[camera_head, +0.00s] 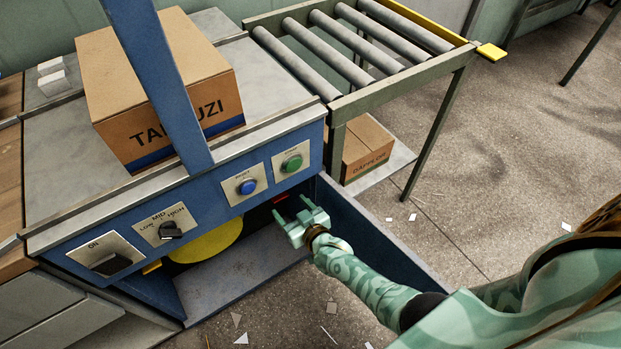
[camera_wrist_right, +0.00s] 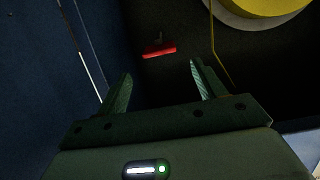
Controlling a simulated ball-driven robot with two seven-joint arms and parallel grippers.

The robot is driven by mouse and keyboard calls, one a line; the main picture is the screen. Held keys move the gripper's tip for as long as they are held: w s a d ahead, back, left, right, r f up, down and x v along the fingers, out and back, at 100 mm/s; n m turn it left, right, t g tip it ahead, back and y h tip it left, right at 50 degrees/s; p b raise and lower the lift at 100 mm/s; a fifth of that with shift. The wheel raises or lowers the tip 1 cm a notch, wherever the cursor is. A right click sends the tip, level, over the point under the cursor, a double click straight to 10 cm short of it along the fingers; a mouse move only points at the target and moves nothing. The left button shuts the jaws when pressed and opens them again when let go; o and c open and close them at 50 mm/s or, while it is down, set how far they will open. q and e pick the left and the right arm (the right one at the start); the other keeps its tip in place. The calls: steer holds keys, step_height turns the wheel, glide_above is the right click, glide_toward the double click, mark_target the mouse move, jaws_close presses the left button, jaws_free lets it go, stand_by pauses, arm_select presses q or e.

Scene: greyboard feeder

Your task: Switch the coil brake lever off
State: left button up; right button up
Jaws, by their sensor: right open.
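A small red bar, which looks like the handle of the coil brake lever, shows in the head view (camera_head: 281,197) inside the dark opening under the machine's panel. It also shows in the right wrist view (camera_wrist_right: 159,51), just beyond and between the fingertips. My right gripper (camera_head: 291,207) is open at the opening's right end, apart from the red bar. In the right wrist view the gripper's two fingers (camera_wrist_right: 160,70) stand wide with nothing between them. The lever's pivot and its set position are hard to make out in the dark. My left gripper is not in view.
A yellow disc (camera_head: 208,242) sits inside the opening, left of the gripper. A blue side panel (camera_head: 375,228) stands open at the right. Above are a blue button (camera_head: 247,187), a green button (camera_head: 292,163) and a black selector knob (camera_head: 170,231). A carton (camera_head: 160,90) stands on top.

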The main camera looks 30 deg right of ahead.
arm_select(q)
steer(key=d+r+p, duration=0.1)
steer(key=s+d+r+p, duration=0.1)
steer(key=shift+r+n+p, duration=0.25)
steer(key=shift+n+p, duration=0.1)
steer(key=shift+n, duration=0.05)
arm_select(e)
steer(key=v, duration=0.7)
steer(key=shift+s, duration=0.35)
steer(key=shift+a, duration=0.1)
